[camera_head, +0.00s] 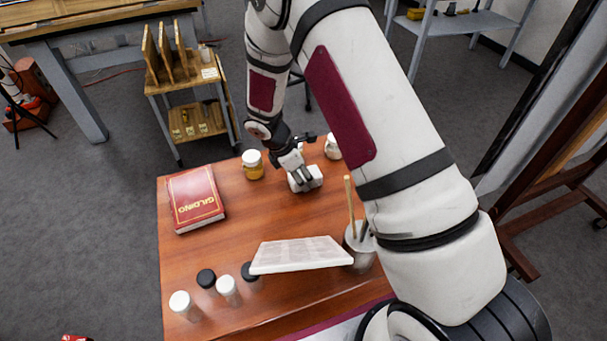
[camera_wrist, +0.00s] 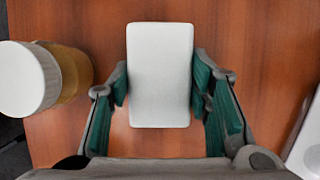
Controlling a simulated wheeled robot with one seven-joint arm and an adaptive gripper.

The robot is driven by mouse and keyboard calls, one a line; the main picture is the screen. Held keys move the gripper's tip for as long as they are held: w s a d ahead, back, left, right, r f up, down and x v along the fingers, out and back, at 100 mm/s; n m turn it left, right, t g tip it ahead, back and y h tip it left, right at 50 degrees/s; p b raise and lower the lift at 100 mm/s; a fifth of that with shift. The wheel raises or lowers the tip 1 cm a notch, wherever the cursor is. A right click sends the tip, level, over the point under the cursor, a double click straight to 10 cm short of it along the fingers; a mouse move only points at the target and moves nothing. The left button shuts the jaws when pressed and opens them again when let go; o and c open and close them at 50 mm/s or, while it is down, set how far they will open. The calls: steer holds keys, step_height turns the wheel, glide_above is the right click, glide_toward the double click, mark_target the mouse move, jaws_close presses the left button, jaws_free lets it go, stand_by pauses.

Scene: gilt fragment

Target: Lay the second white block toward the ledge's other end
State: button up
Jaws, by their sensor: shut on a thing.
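A white block (camera_head: 309,181) with rounded edges lies at the far middle of the red-brown wooden table. It also shows in the wrist view (camera_wrist: 160,72), upright in the picture, over the table top. My gripper (camera_head: 303,177) is shut on it, with one green-padded finger along each long side. I cannot tell whether the block rests on the table or hangs just above it. No other white block can be made out for sure, and I cannot tell which thing is the ledge.
A jar of yellow stuff (camera_head: 253,165) stands left of the block, a white jar (camera_head: 332,147) behind it. A red book (camera_head: 195,197) lies left. A tilted white slab (camera_head: 299,255), a cup with brushes (camera_head: 359,243) and several small bottles (camera_head: 227,289) are in front. Table between is clear.

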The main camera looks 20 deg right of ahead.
steer(key=shift+f, duration=0.1)
steer(key=o, duration=0.7)
steer(key=shift+o, duration=1.2)
